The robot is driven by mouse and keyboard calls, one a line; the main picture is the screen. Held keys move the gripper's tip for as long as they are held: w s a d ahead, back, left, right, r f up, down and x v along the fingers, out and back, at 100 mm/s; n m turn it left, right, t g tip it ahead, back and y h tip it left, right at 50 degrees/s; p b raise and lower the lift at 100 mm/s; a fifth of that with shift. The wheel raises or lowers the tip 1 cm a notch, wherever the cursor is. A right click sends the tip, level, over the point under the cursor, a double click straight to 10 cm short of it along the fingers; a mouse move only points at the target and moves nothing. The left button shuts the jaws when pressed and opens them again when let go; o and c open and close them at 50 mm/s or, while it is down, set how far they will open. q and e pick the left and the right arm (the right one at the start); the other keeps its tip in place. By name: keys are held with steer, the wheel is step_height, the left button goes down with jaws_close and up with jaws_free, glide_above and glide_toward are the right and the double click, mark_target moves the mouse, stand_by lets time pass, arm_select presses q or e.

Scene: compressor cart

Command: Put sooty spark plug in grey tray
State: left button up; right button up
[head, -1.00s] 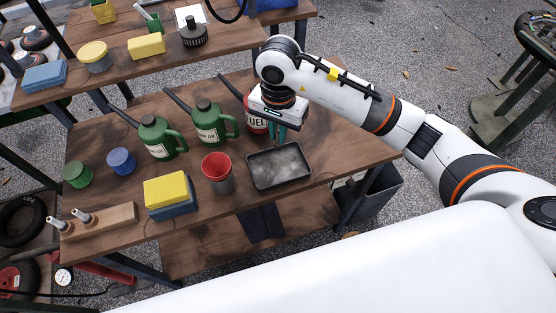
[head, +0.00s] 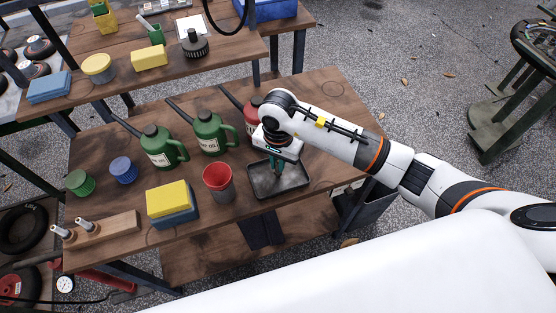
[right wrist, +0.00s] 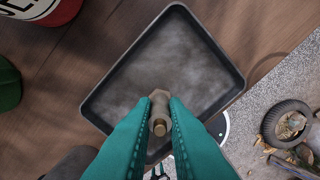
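The grey tray (head: 296,185) lies on the near wooden table, right of the red funnel cup, and fills the middle of the right wrist view (right wrist: 190,65). My right gripper (head: 276,172) points down over the tray, its teal fingertips low over the tray's floor. In the right wrist view its fingers (right wrist: 159,108) are closed on the spark plug (right wrist: 158,122), which shows a greyish hex part and a brass-coloured end. I cannot tell whether the plug touches the tray floor. In the head view the plug is hidden by the gripper. My left gripper is out of view.
A red cup (head: 218,182) stands close left of the tray. A red fuel can (head: 250,115) and green oil cans (head: 210,135) stand behind. A wooden block (head: 105,232) with two pale plugs and a yellow-blue sponge stack (head: 170,200) are further left. The table's right end is clear.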

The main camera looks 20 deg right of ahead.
steer(key=o, duration=0.4)
steer(key=shift+o, duration=0.2)
steer(key=shift+r+p, duration=0.25)
steer(key=shift+p, duration=0.1)
steer(key=shift+w+r+b, duration=0.1)
steer(key=shift+r+b, duration=0.25)
step_height(320, 180, up, 11)
steer(key=b, duration=0.2)
